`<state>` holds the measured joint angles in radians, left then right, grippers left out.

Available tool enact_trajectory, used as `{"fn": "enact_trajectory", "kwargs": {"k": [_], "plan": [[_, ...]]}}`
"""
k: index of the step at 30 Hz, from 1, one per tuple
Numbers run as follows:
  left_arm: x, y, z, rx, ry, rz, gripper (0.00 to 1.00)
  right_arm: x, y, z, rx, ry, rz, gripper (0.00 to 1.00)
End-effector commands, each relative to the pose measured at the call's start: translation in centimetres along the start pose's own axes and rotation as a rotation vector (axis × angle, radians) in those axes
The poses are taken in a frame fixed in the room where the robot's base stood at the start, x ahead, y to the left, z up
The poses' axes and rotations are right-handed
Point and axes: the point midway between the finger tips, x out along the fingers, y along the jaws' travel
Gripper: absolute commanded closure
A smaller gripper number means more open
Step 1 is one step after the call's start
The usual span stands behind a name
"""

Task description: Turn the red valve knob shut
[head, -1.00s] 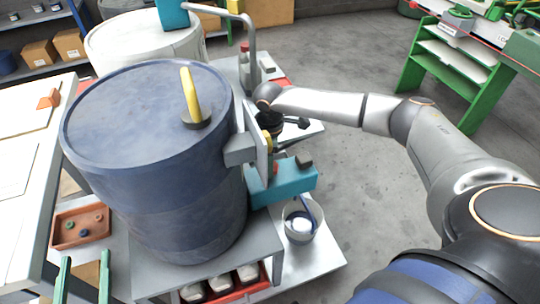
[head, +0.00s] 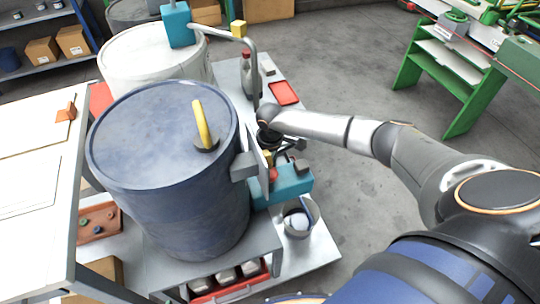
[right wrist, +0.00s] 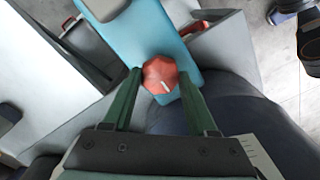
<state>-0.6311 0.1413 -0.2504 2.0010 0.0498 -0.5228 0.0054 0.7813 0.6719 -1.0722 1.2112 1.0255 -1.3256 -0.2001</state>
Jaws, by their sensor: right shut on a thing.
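The red valve knob (right wrist: 160,74) is a faceted red cap with a white mark, on a teal block, in the right wrist view. In the head view the knob (head: 272,174) shows small and partly hidden on the teal block (head: 291,187), beside the blue drum. My right gripper (right wrist: 160,75) has its two green fingers on either side of the knob, shut on it. In the head view my right gripper (head: 269,160) reaches down to the block from above, its fingers mostly hidden. My left gripper is not in view.
The blue drum (head: 165,200) with a yellow handle (head: 203,124) stands close left of the gripper. A grey plate (head: 258,156) stands between them. A bucket (head: 299,219) sits below the block. A bent pipe (head: 250,60) rises behind. Open floor (head: 350,200) lies to the right.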

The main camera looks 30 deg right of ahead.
Motion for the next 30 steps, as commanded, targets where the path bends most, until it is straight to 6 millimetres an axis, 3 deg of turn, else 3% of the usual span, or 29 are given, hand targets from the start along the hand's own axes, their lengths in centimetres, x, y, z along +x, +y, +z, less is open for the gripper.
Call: {"fn": "enact_trajectory", "kwargs": {"k": [8, 9, 17, 25, 30], "plan": [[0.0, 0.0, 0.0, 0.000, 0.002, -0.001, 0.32, -0.3, 0.2, -0.4, 0.011, 0.013, 0.004, 0.97], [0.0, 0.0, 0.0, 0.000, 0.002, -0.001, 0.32, -0.3, 0.2, -0.3, 0.011, 0.012, 0.004, 0.40], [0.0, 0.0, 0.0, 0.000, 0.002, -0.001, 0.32, -0.1, 0.1, -0.1, 0.009, 0.006, 0.001, 0.11], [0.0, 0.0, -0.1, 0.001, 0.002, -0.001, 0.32, -0.2, 0.0, 0.0, 0.007, 0.002, 0.000, 0.11], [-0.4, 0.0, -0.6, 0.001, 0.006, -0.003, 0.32, -2.1, 0.1, 0.0, 0.007, 0.004, 0.001, 0.11]]}}
